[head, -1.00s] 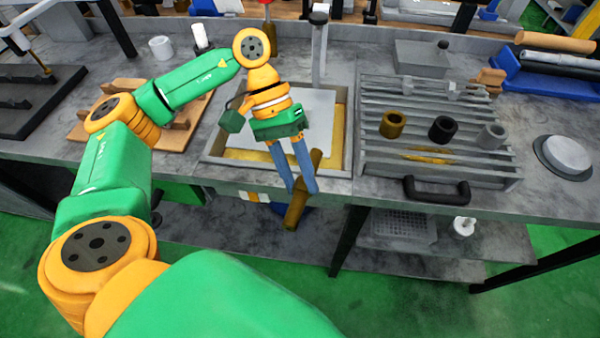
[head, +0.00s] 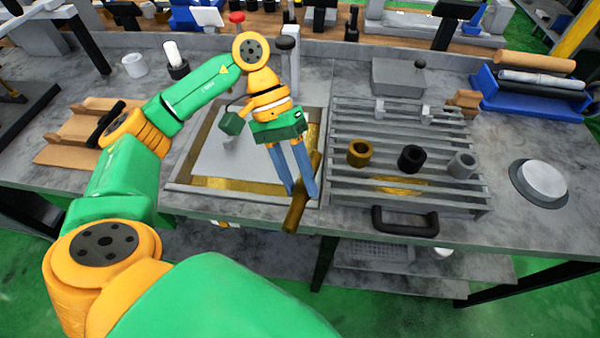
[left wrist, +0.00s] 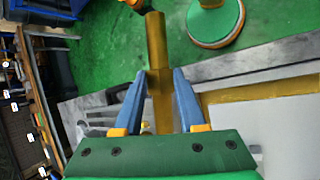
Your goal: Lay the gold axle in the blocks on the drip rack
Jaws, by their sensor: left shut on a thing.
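My left gripper (head: 300,193) is shut on the gold axle (head: 296,212), a plain gold bar held tilted. It is over the front right corner of the basin, left of the drip rack. The left wrist view shows the axle (left wrist: 156,40) between the blue fingers of my left gripper (left wrist: 160,76), with a long part sticking out beyond them. The drip rack (head: 400,137) is a grey slatted frame. Two small light grey blocks, the left one (head: 380,109) and the right one (head: 426,115), stand apart near its back, with nothing lying in them. My right gripper is out of view.
Gold (head: 360,153), black (head: 411,158) and grey (head: 462,165) rings stand on the rack in front of the blocks. A black handle (head: 405,224) is at its front. A grey box (head: 410,76) stands behind it. The basin (head: 180,182) is to the left.

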